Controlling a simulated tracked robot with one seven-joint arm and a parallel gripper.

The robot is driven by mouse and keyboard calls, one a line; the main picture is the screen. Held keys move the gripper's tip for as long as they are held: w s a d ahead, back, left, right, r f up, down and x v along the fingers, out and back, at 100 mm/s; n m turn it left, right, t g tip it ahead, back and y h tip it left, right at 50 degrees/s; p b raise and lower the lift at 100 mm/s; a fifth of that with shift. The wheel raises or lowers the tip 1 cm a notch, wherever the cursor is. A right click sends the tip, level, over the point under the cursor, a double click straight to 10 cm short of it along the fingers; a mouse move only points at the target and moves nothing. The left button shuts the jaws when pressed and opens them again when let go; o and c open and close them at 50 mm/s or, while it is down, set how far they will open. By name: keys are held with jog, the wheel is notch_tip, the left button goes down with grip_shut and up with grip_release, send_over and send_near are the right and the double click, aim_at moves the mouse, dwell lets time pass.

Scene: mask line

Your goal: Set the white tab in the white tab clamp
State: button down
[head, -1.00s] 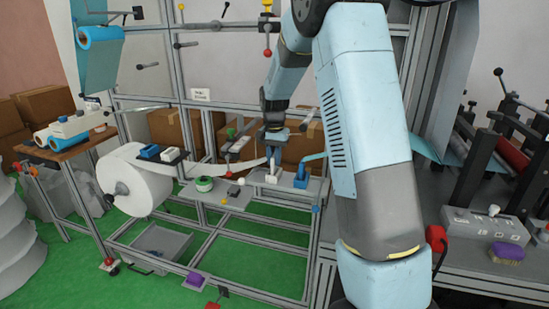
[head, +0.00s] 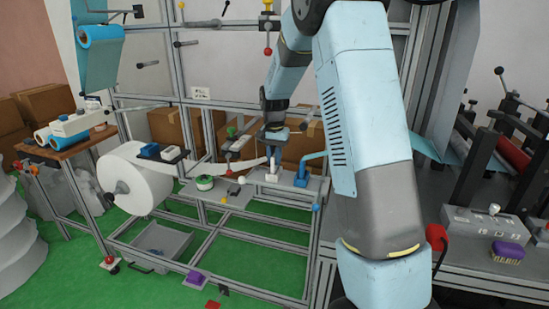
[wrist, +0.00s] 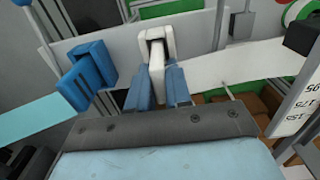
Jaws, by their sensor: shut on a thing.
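My gripper (wrist: 158,86) has blue fingers, shut on the narrow white tab (wrist: 157,78) that shows between them in the wrist view. The white web (wrist: 240,66) reaches the fingers from the right. The white tab clamp (wrist: 168,28) is an arch-shaped white piece just beyond the fingertips. The tab lines up with its opening; I cannot tell whether it is seated there. In the head view, my gripper (head: 272,155) is above the white clamp (head: 273,182), at the end of the white web (head: 235,165). The fingers hide part of the tab.
A blue clamp (head: 301,178) with a light blue web stands close to the right of the white one in the head view; it is at left in the wrist view (wrist: 92,72).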

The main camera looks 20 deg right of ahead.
jog(key=shift+f, duration=0.1)
jog(key=c, duration=1)
grip_release()
jog(key=shift+o, duration=0.2)
